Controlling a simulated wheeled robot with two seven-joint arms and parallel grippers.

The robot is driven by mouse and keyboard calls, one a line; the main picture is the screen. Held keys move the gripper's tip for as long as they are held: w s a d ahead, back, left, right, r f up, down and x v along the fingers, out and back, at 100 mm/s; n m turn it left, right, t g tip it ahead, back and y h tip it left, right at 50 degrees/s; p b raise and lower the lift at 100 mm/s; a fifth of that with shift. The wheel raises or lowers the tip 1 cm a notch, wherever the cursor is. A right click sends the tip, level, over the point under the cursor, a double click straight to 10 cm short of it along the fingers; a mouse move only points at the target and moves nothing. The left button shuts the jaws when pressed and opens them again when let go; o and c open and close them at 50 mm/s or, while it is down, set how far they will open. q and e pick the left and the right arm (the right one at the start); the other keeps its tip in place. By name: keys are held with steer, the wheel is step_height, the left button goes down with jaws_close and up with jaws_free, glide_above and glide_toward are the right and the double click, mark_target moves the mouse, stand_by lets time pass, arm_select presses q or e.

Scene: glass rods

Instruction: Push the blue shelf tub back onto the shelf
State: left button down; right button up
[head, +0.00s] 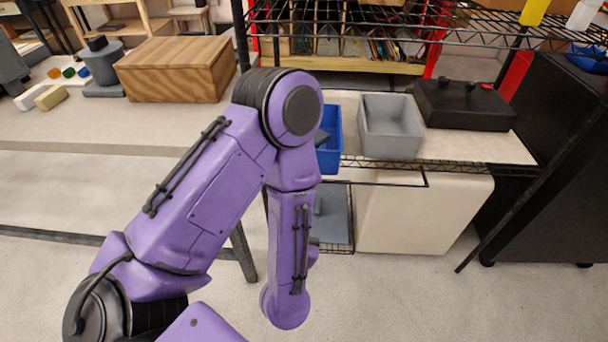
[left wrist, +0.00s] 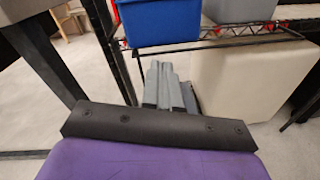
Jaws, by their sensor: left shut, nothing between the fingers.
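The blue shelf tub (head: 331,150) is on the shelf (head: 460,145), left of a grey tub. Its near end reaches past the shelf's front edge, beyond the grey tub's front. My purple left arm hides its left part. In the left wrist view the blue tub (left wrist: 160,22) fills the top middle, ahead of and above my gripper. My left gripper (left wrist: 165,70) shows there as pale grey fingers beyond the black bar, shut and empty. I see a gap between them and the tub in the picture. In the head view my arm mostly hides this gripper. My right gripper is in neither view.
The grey tub (head: 390,130) stands close to the blue tub's right, with a black case (head: 463,105) further right. A wire shelf (head: 440,35) hangs above. A wooden box (head: 178,68) sits on the left table. A pale panel (head: 420,213) stands below the shelf.

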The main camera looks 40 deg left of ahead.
arm_select(q)
steer(key=w+a+r+n+y+p, duration=0.1)
steer(key=w+a+n+p, duration=0.1)
steer(key=w+a, duration=0.5)
steer(key=w+n, duration=0.1)
steer(key=w, duration=0.3)
steer(key=shift+w+a+r+n, duration=0.35)
steer(key=shift+w+n, duration=0.05)
steer(key=shift+y, duration=0.3)
steer(key=b+x, duration=0.2)
steer(key=x, duration=0.5)
steer(key=shift+w+a+f+b, duration=0.2)
steer(key=shift+w+b, duration=0.1)
steer(key=shift+w+a+r, duration=0.15)
steer(key=shift+w+r, duration=0.05)
steer(key=shift+w, duration=0.15)
